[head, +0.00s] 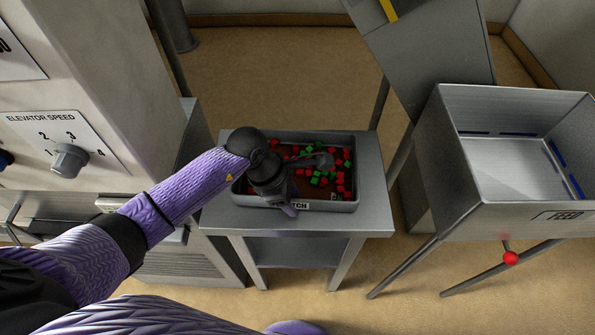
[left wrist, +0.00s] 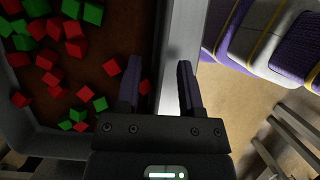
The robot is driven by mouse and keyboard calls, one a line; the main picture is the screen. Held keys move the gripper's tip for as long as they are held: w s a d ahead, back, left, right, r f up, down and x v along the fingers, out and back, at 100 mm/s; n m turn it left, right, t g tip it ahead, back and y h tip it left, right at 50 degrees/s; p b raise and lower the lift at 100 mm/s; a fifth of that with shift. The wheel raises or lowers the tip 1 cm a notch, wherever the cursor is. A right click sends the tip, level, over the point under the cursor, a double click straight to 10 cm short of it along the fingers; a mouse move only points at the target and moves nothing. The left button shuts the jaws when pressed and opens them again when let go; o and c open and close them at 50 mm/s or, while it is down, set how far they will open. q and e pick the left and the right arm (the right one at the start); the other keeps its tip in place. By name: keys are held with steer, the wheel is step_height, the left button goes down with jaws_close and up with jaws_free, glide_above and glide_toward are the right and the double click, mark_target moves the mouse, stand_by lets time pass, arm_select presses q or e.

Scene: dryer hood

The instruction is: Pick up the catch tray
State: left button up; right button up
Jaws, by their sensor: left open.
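The catch tray (head: 345,148) is a grey open tray on a small metal stand, holding several red and green cubes on a brown bottom. Its near wall carries a label, partly hidden by my left gripper (head: 289,200). The left gripper is open and points down at the near wall, left of the tray's middle. In the left wrist view, the fingers of the left gripper (left wrist: 159,82) appear on either side of the tray's wall (left wrist: 171,45), one inside and one outside. I cannot tell whether either finger touches it. My right gripper is not in view.
The stand (head: 377,185) has bare top around the tray. A metal feed bin (head: 455,190) stands to the right, with a red ball-shaped knob (head: 511,258) below it. A panel with an elevator speed dial (head: 69,159) is at the left.

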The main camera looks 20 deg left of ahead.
arm_select(q)
steer(key=shift+w+d+f, duration=0.1)
steer(key=shift+d+f, duration=0.2)
steer(key=shift+f, duration=0.25)
steer(key=shift+r, duration=0.1)
jaws_close()
stand_by(0.9)
